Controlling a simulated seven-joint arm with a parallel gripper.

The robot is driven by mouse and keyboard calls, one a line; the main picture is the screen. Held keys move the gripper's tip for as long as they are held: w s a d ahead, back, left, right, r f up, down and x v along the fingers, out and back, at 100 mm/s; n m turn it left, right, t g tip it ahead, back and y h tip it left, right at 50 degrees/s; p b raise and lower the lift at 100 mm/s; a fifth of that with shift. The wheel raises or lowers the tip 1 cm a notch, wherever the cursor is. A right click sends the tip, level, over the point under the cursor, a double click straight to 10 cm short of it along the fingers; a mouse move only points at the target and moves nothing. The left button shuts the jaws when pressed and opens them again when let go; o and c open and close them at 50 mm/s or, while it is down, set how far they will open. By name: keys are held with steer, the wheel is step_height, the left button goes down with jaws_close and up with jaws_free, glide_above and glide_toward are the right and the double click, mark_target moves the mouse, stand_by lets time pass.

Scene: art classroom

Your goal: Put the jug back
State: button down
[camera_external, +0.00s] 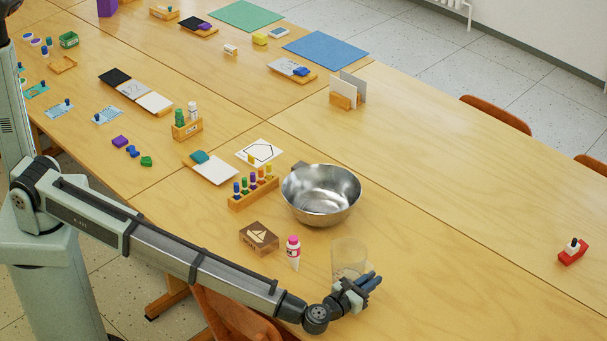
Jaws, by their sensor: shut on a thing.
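A clear, see-through jug (348,256) stands at the near side of the wooden table, right of a white bottle with a pink cap. My gripper (368,284) is at the jug's lower front and is shut on it. The fingers point right and partly hide the jug's lower part. I cannot tell whether the jug's base touches the table.
A steel bowl (320,197) stands just behind the jug. A red object (572,252) lies far right. The table between is clear.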

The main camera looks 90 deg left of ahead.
steer(key=c, duration=1.1)
jaws_free()
steer(key=v, duration=1.2)
steer(key=shift+d+r, duration=0.1)
